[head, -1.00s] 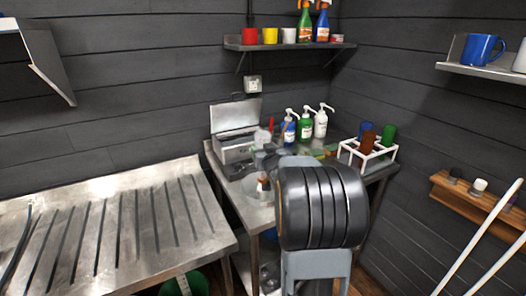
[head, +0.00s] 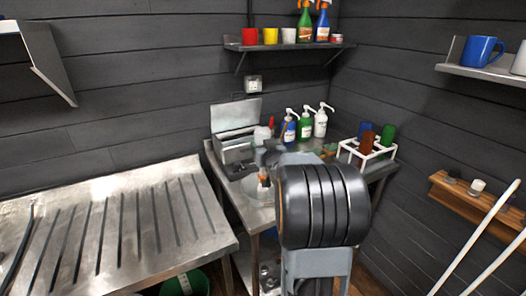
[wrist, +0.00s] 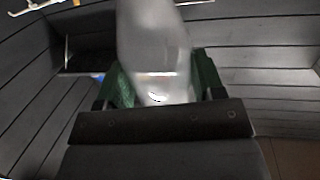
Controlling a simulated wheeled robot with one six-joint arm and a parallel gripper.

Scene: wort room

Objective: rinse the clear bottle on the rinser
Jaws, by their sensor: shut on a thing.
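The clear bottle (wrist: 155,45) stands up between the green pads of my gripper (wrist: 158,88) in the wrist view, and the jaws are shut on it. In the head view a small pale part of the bottle (head: 262,134) shows above my gripper (head: 266,152), over the steel table's left part. My own arm hides much of this area. I cannot tell whether the bottle touches anything there.
A steel box with raised lid (head: 236,116) stands behind my gripper. Pump bottles (head: 305,124) stand close on the right, then a white rack (head: 350,152) with coloured cups. A ribbed steel drainboard (head: 120,225) at left is clear. Shelves hang on the walls.

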